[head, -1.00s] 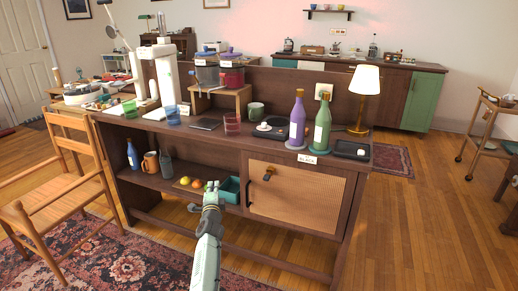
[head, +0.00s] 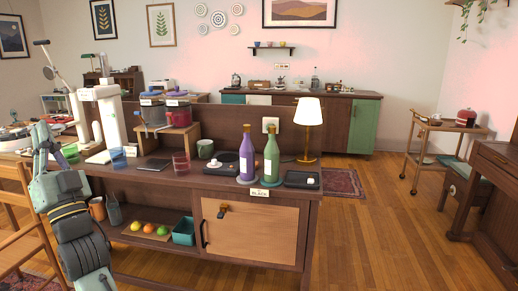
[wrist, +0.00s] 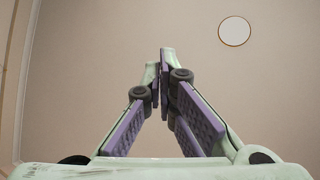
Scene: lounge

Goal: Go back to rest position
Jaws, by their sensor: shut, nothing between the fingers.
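My gripper (wrist: 162,70) is shut and empty in the wrist view. Its two fingers meet at the tips, with purple pads facing inward. Behind it is a plain pale surface with a round white light (wrist: 234,31), so it appears to point upward. In the head view my arm stands raised at the left edge, in front of the left part of the wooden sideboard (head: 310,215) and apart from its cabinet door. The fingertips are hard to make out there.
A purple bottle (head: 247,155), a green bottle (head: 271,157) and a lit lamp (head: 308,112) stand on the sideboard. Its open shelf holds fruit and a teal bin (head: 184,231). A wooden chair (head: 20,200) is close beside my arm.

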